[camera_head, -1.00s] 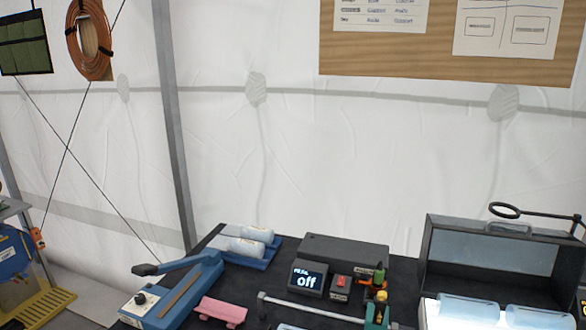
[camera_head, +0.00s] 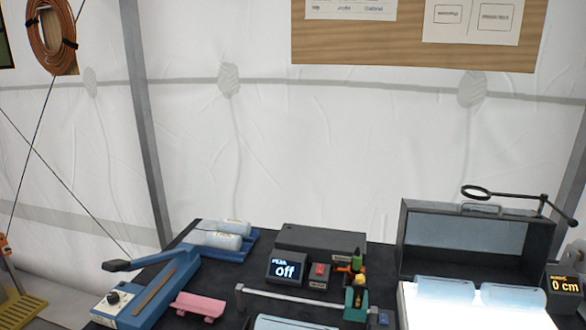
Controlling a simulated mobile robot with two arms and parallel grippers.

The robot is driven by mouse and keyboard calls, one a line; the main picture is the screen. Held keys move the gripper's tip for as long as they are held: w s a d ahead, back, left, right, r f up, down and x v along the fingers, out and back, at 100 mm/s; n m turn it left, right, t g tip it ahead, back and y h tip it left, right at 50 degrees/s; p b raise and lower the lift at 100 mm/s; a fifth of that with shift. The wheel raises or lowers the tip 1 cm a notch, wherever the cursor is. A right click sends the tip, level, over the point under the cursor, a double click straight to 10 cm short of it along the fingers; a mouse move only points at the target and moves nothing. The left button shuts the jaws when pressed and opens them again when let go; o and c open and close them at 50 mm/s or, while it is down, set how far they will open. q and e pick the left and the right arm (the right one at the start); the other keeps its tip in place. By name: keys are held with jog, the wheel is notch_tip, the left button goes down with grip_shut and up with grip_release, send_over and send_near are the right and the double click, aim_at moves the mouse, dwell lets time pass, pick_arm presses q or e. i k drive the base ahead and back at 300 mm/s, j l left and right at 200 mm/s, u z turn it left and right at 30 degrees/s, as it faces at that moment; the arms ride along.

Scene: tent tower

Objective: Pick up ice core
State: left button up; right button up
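Several pale cylinders that look like ice cores are in view. Two whitish ones (camera_head: 220,235) lie side by side on a blue tray (camera_head: 248,247) at the back left of the dark table. Two light-blue ones lie on the bright light panel at the right, a left one (camera_head: 445,285) and a right one (camera_head: 513,294). Another light-blue cylinder (camera_head: 290,323) shows at the bottom edge, mostly cut off by the frame. I cannot tell which of these is the task's ice core. Neither of my grippers is in view.
A blue lever device (camera_head: 150,290) and a pink holder (camera_head: 200,306) stand at the left. A display reading "off" (camera_head: 287,268), a metal bar (camera_head: 290,299) and a green stand (camera_head: 356,302) are mid-table. An open dark case (camera_head: 472,243), a magnifier arm (camera_head: 510,194) and a "0 cm" display (camera_head: 565,286) are at right.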

aim_at(526, 298)
jog(key=z, duration=0.35)
jog(key=l+z, duration=0.15)
jog(key=z, duration=0.25)
jog(key=l+z, duration=0.1)
jog(key=z, duration=2.05)
jog(key=u, duration=1.5)
jog(key=l, duration=0.25)
jog(key=i+l, duration=0.15)
jog(key=l+u, duration=0.05)
jog(key=l, duration=0.05)
